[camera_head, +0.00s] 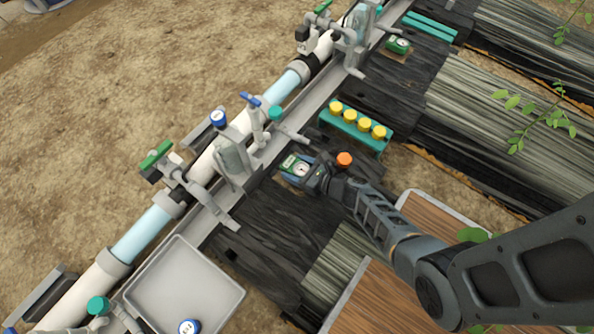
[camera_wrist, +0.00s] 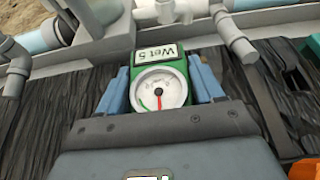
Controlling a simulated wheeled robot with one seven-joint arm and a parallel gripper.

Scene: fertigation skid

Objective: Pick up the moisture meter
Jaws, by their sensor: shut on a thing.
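The moisture meter (camera_wrist: 161,87) is a green device with a round white dial, a red needle and a label reading "Wet 5". In the wrist view it sits between the two blue fingers of my gripper (camera_wrist: 162,88), which is shut on its sides. In the head view the meter (camera_head: 297,169) is at the end of my arm, over the dark boards beside the grey rail. I cannot tell whether it touches the boards. A second green meter with a dial (camera_head: 399,45) lies farther back, near the top.
A teal rack (camera_head: 349,133) with several yellow caps stands just behind my gripper. An orange cap (camera_head: 344,159) is close to my wrist. The pipe with valves (camera_head: 199,177) runs along the left. A grey tray (camera_head: 181,284) holds a blue-capped item (camera_head: 188,327). Bare soil lies at left.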

